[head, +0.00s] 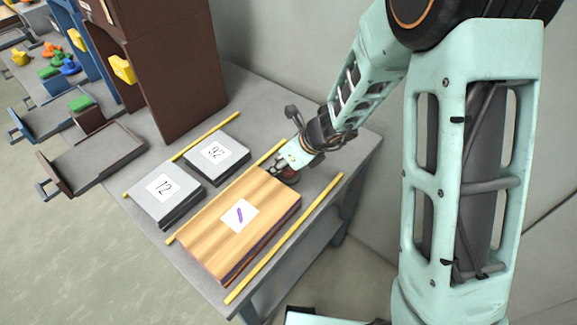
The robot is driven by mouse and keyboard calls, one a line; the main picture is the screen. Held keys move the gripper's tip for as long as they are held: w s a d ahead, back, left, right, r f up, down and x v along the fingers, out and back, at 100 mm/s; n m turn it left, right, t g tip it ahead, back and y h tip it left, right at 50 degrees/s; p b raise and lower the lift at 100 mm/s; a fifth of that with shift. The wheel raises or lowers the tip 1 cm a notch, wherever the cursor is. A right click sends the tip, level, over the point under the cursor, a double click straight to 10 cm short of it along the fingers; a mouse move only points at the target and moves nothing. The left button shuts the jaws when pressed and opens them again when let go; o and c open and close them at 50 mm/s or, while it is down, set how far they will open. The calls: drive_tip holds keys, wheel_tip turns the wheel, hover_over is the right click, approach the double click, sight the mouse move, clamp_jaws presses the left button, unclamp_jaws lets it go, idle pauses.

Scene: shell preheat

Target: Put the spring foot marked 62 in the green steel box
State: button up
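My gripper (284,167) is low over the grey table, at the far right end of a wood-topped block (213,237). A dark object with a reddish part (288,179) lies at its fingertips, partly hidden; I cannot tell what it is or whether it is held. I cannot make out a spring foot marked 62. I cannot make out a green steel box.
A tall brown cabinet (170,70) stands at the table's back left, with an open brown drawer (95,160) beside it. Yellow strips (290,235) divide the tabletop. A blue frame and several coloured pieces (68,66) are further left. A pale wall borders the table's far side.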

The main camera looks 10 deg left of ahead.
clamp_jaws()
drive_tip(key=shift+r, duration=0.2)
idle(0.4)
